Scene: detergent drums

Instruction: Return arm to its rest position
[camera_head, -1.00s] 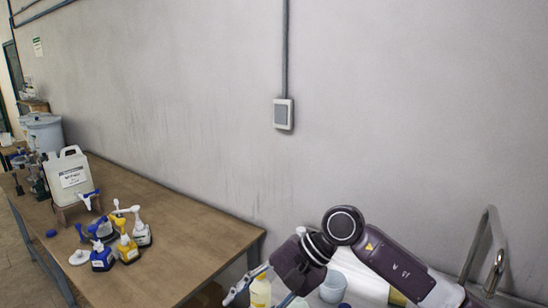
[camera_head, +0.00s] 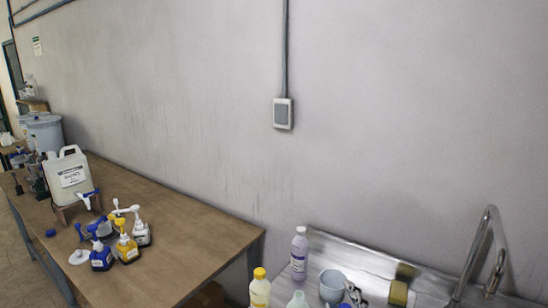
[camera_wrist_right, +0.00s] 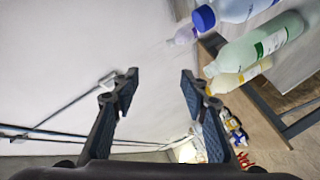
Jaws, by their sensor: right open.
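My right gripper (camera_wrist_right: 158,77) shows in the right wrist view with its two dark fingers spread apart and nothing between them. The wall lies behind the gap. The right arm and gripper are out of the head view. My left gripper is in neither current view.
In the head view, a purple bottle (camera_head: 299,256), yellow-capped bottle (camera_head: 260,291), pale green bottle (camera_head: 298,301) and light blue cup (camera_head: 332,286) stand near the metal sink's tap (camera_head: 477,250). Dispenser bottles and a white jug (camera_head: 70,179) stand on the wooden table (camera_head: 185,243).

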